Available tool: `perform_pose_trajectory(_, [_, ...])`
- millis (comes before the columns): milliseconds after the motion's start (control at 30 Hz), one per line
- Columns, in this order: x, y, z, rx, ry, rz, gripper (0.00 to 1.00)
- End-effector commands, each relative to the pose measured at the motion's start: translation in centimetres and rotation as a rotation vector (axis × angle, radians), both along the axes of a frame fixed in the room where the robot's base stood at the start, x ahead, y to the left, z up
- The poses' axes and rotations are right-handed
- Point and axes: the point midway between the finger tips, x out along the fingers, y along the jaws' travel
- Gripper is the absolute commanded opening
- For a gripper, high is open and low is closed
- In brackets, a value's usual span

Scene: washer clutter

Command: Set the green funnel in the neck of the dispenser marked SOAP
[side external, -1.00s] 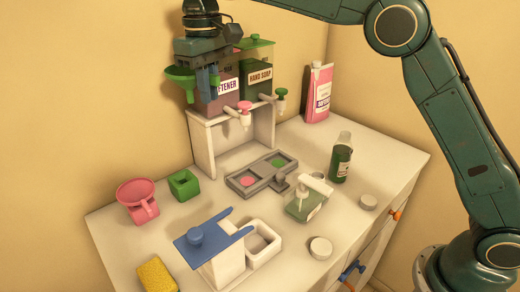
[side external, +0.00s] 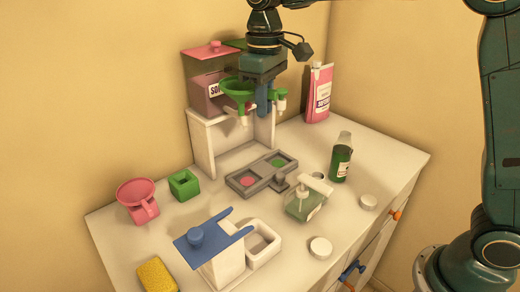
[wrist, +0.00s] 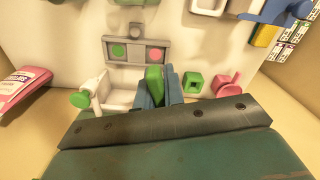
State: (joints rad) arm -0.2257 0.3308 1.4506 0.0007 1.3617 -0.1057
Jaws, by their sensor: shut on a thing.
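My gripper (side external: 262,100) is shut on the green funnel (side external: 238,88) and holds it in the air in front of the dispensers. In the wrist view a green part of the funnel (wrist: 154,78) sits between the blue fingers. The left dispenser (side external: 206,94) is pink, with a partly covered label starting "SO" and a pink lid (side external: 210,49). The right dispenser is mostly hidden behind my gripper, its label covered; earlier that label read HAND SOAP. Its green lid (side external: 236,43) shows in part. Neither dispenser's neck can be made out.
The white stand (side external: 200,142) carries the dispensers. A pink funnel-like cup (side external: 138,198), green box (side external: 184,184), grey tray (side external: 243,187), pump bottle (side external: 303,207), green bottle (side external: 341,160) and pink carton (side external: 319,95) stand on the counter. A blue-topped stand (side external: 200,243) is in front.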

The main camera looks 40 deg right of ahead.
Motion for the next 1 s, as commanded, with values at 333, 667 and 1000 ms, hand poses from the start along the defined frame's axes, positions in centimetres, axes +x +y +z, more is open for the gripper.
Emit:
perform_pose_trajectory(333, [-3.8,-3.7,-2.2,-0.001,0.003,0.006,0.00])
perform_pose_trajectory(667, [-8.8,-8.8,-5.3,-0.004,0.009,0.033,0.00])
perform_pose_trajectory(1000, [-13.2,-11.7,-7.7,-0.005,0.013,0.056,0.00])
